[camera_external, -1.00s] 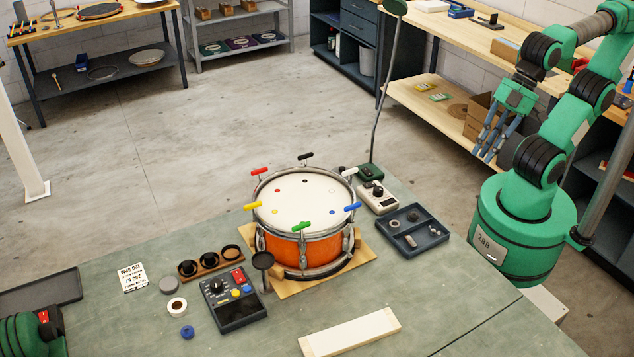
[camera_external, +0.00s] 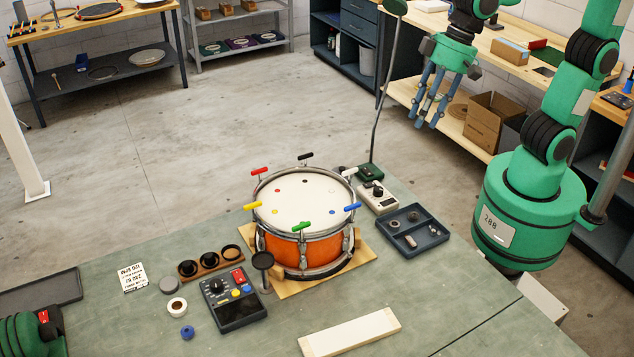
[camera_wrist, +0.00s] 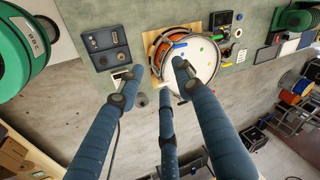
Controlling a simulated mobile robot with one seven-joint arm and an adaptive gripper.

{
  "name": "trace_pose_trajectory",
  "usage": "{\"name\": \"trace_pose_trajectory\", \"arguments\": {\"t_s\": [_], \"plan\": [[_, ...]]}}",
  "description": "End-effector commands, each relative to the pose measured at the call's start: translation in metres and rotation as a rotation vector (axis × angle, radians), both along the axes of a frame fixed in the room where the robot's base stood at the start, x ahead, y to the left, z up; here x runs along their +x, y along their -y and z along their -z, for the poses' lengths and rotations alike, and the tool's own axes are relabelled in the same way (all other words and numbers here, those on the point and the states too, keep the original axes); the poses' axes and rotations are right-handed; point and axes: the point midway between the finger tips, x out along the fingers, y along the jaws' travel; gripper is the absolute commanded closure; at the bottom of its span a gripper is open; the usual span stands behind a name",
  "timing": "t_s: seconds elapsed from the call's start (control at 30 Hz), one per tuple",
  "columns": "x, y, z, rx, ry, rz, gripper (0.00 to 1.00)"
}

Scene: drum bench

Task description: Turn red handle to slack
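The orange drum (camera_external: 330,248) with a white head stands on a wooden board on the bench. Coloured handles ring its rim. The red handle (camera_external: 259,171) is at the drum's back left, between the yellow handle (camera_external: 244,206) and the black handle (camera_external: 305,156). My gripper (camera_external: 428,115) hangs fingers down, up and to the right of the drum, well apart from it. Its blue fingers are spread and empty. In the wrist view, the drum (camera_wrist: 203,60) shows beyond the open fingers (camera_wrist: 160,80), which partly cover it. I cannot pick out the red handle there.
A dark parts tray (camera_external: 434,238) and a white meter (camera_external: 378,198) sit right of the drum. A thin lamp stand (camera_external: 377,110) rises behind it. A dark control box (camera_external: 233,305) and small black post (camera_external: 263,262) are at its front left. The air above the drum is clear.

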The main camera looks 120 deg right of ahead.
Motion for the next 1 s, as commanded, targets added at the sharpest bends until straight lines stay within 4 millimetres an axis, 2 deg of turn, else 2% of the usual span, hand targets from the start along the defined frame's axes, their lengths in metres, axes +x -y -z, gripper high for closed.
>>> {"name": "trace_pose_trajectory", "arguments": {"t_s": [0.03,0.17,0.47,0.73,1.0], "plan": [[0.013,0.007,-0.008,0.017,-0.011,0.055,0.65],[0.044,0.023,-0.016,0.063,-0.027,0.206,0.65],[0.111,0.064,-0.024,0.158,-0.066,0.557,0.65],[0.167,0.107,-0.018,0.231,-0.096,0.879,0.65],[0.216,0.153,0.0,0.291,-0.12,1.203,0.65]]}}
